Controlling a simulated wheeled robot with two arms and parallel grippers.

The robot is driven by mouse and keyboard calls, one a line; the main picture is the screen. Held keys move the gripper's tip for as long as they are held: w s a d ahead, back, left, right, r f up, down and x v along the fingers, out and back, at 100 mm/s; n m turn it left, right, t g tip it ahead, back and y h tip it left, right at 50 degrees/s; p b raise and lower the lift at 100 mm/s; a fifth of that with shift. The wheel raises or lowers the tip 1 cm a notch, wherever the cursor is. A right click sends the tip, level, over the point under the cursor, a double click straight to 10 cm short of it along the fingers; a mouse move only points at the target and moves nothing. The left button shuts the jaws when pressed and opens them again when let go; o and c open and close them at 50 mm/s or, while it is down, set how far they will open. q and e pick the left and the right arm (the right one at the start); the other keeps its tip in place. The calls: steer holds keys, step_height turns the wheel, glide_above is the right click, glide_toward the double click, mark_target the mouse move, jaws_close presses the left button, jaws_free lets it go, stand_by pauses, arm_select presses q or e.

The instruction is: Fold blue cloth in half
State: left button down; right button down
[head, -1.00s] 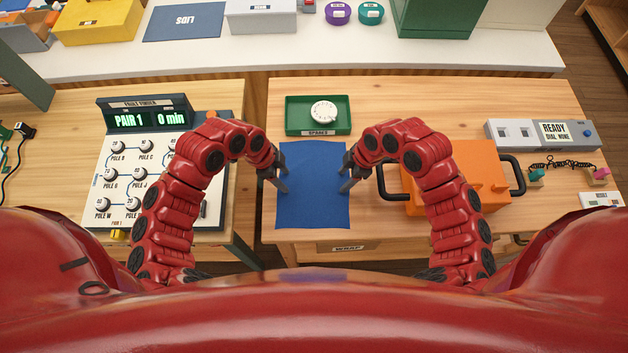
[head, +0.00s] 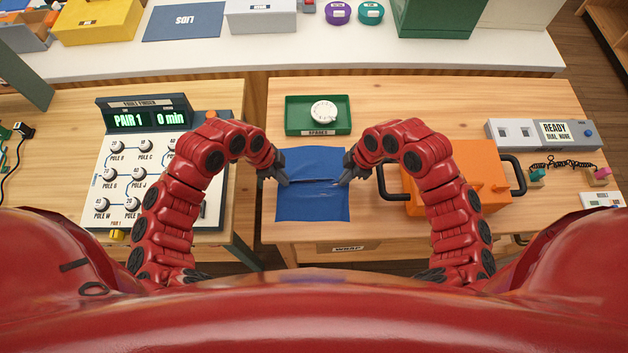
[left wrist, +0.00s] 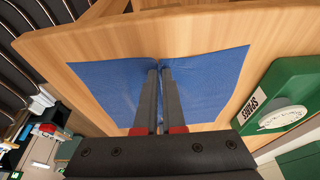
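The blue cloth (head: 312,205) lies on the wooden table in the head view, with a raised crease running across its middle between my grippers. My left gripper (head: 286,182) is at the cloth's left edge, its fingers closed on the crease. In the left wrist view, the fingers (left wrist: 159,70) are nearly together, with the cloth (left wrist: 210,80) drawn up between them. My right gripper (head: 345,182) is at the cloth's right edge at the same height, its fingers closed on the other end of the crease. The fingertips are partly hidden.
A green spares tray (head: 292,116) holding a white dial stands just beyond the cloth. An orange case (head: 470,185) with black handles is close on the right. The fault finder panel (head: 105,190) is on the separate left table. Bare wood lies near the cloth's front edge.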

arm_select(q)
steer(key=shift+a, duration=0.1)
stand_by(0.4)
